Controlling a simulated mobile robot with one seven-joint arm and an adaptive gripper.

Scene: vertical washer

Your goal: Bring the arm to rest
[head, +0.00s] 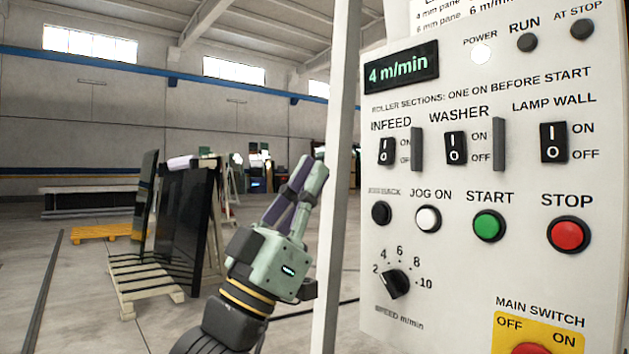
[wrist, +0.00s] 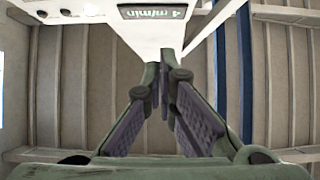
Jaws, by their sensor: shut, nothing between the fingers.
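My gripper (head: 306,188) is to the left of the control panel (head: 450,260) in the head view, pointing up, beside a pale upright post. In the wrist view my gripper (wrist: 166,72) has its fingertips together with nothing between them. The panel's display (head: 401,68) reads 4 m/min in green. It also shows upside down at the top of the wrist view (wrist: 155,12). The gripper looks apart from the panel's switches and buttons.
The pale post (head: 335,190) stands between my gripper and the panel. The panel carries a green START button (head: 489,225), a red STOP button (head: 568,234) and a speed knob (head: 395,284). Dark panes (head: 183,228) stand by a pallet (head: 142,283) at the left, with open floor around.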

